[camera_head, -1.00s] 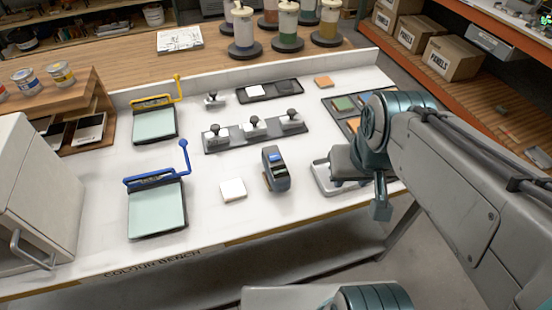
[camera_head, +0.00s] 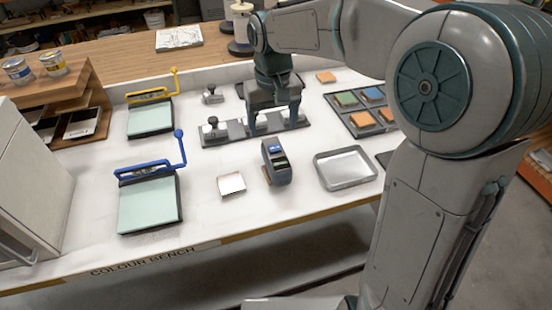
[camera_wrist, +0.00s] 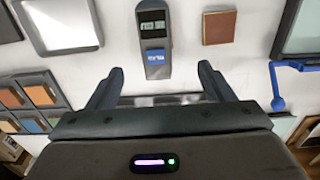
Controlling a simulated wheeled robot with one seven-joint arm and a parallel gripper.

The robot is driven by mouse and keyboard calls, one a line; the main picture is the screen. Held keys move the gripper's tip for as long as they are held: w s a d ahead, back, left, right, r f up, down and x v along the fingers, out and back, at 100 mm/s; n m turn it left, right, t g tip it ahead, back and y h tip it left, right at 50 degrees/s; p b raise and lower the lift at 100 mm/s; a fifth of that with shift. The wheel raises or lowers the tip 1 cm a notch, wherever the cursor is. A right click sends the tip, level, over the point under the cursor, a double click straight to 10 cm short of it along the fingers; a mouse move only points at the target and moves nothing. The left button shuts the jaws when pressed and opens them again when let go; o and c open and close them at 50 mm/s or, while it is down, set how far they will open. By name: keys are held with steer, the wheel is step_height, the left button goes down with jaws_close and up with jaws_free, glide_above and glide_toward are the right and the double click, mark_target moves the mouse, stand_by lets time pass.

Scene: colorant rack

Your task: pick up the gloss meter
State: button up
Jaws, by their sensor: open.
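In the wrist view the meter (camera_wrist: 154,42) is at the top centre, just beyond the fingertips. My gripper (camera_head: 274,122) is open and empty, with its fingers pointing down over the rack behind the meter. In the wrist view the open fingers of my gripper (camera_wrist: 158,72) are apart, with the meter ahead of the gap and not between them.
The square tile (camera_head: 231,184) lies left of the meter and the shallow metal tray (camera_head: 345,169) right of it. A rack (camera_head: 220,139) with knobbed pieces is partly hidden by my gripper. A blue-handled panel (camera_head: 150,203) lies left. Bare bench lies in front of the meter.

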mark_target(276, 153)
step_height(276, 153, down, 8)
steer(key=shift+f, duration=0.25)
steer(key=shift+w+d+f+p, duration=0.1)
steer(key=shift+f+p, duration=0.05)
steer(key=shift+f, duration=0.7)
steer(key=shift+w+d+f+p, duration=0.1)
steer(key=shift+w+f+p, duration=0.05)
steer(key=shift+f, duration=0.7)
steer(key=shift+w+d+f+p, duration=0.1)
steer(key=shift+f+p, duration=0.05)
steer(key=shift+f, duration=0.7)
steer(key=c, duration=1.4)
steer(key=shift+c, duration=0.3)
steer(key=shift+r, duration=0.15)
